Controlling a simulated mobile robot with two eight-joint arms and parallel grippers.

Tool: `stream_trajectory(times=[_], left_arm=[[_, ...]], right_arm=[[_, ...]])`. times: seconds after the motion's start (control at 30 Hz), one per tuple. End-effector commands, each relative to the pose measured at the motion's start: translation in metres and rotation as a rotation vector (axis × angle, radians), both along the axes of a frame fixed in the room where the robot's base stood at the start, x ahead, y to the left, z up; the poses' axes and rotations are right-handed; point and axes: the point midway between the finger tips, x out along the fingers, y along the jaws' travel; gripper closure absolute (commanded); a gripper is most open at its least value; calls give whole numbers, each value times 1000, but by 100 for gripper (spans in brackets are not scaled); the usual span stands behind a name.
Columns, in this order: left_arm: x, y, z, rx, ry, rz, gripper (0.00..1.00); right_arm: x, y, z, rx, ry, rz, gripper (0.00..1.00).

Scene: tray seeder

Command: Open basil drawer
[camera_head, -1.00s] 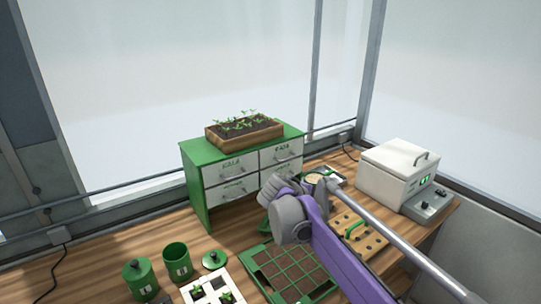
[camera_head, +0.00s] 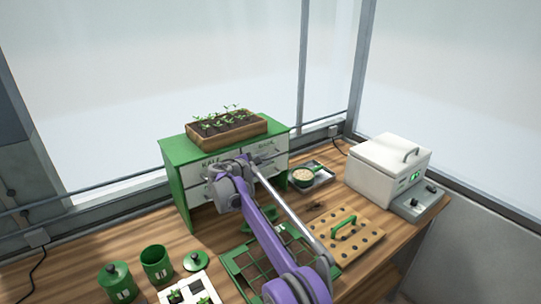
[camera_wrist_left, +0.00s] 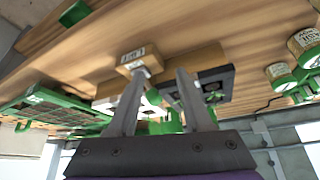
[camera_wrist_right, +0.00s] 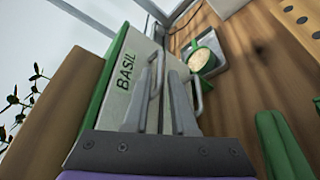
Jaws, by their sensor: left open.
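The basil drawer (camera_wrist_right: 122,84) is a white front lettered BASIL on the green cabinet (camera_head: 180,150), and fills the left-middle of the right wrist view. It looks closed. Its grey bar handle (camera_wrist_right: 160,60) is by the fingertips of my right gripper (camera_wrist_right: 160,78). The fingers stand a little apart; whether they grip the handle I cannot tell. In the head view my right arm reaches the cabinet front and hides part of the drawers. My left gripper (camera_wrist_left: 160,78) is open and empty in the left wrist view, outside the head view.
A wooden planter (camera_head: 228,133) of seedlings stands on the cabinet. A green scoop and a dish of pale contents (camera_head: 303,175) lie right of it. A white box device (camera_head: 385,165), perforated wooden board (camera_head: 340,248), green cell tray (camera_head: 235,262) and green canisters (camera_head: 157,262) crowd the table.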

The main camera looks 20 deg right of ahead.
Motion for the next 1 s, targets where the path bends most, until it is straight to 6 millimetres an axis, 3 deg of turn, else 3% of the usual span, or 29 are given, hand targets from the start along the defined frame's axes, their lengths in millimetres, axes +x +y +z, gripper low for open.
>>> stream_trajectory(times=[0.23, 0.6, 0.63, 0.77, 1.0], left_arm=[[6, 0, 12, 0, -11, 0, 50], [6, 0, 13, 0, -11, 0, 50], [6, 0, 13, 0, -11, 0, 50], [6, 0, 13, 0, -11, 0, 50], [6, 0, 13, 0, -11, 0, 50]], right_arm=[[22, -25, -5, 2, -1, 0, 75], [25, -30, -9, 2, 0, 0, 75], [25, -30, -9, 2, 0, 1, 77], [25, -30, -9, 2, 0, 1, 100], [25, -30, -9, 2, 0, 1, 100]])
